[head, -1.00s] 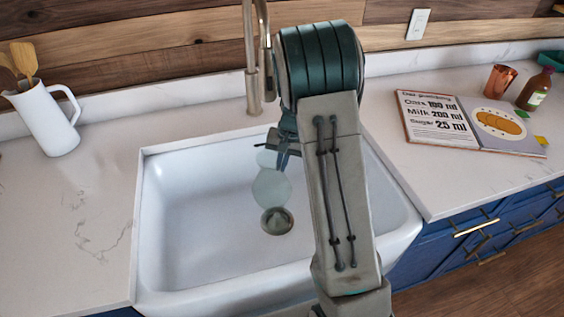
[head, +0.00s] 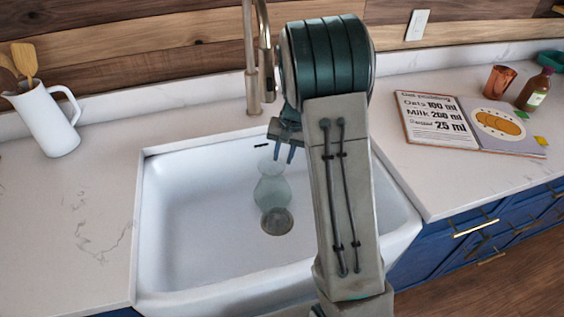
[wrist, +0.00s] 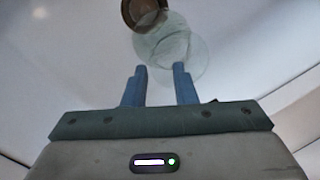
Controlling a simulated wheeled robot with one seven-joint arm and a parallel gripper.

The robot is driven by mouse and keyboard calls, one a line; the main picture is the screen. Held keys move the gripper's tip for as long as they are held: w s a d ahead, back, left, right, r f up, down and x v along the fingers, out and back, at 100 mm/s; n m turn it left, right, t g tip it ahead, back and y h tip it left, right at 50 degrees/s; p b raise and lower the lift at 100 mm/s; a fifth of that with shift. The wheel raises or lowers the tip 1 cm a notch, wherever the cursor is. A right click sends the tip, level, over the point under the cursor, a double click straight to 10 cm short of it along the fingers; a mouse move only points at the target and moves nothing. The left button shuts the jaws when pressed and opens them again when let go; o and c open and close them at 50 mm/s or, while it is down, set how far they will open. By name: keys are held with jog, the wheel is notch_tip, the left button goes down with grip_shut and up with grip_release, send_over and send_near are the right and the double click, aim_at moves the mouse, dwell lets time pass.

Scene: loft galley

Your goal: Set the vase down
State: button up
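The vase (head: 271,188) is pale, see-through greenish glass. It appears upright in the white sink (head: 190,215), just behind the drain (head: 277,221) and overlapping it in the head view. My gripper (head: 283,158) is above the vase's rim, fingers pointing down. In the wrist view, the two blue fingers (wrist: 156,68) are apart with nothing between them. The vase (wrist: 168,45) lies beyond their tips there, its outline faint. My arm hides part of the sink's right side.
The faucet (head: 250,60) rises behind the sink, close to my arm. A white jug with wooden spoons (head: 47,120) stands on the left counter. An open recipe book (head: 440,118), copper cup (head: 499,82) and brown bottle (head: 535,90) are on the right counter.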

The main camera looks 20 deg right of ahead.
jog(key=shift+d+r, duration=0.2)
jog(key=shift+r, duration=0.85)
jog(key=shift+d+r, duration=0.2)
jog(key=shift+r, duration=0.85)
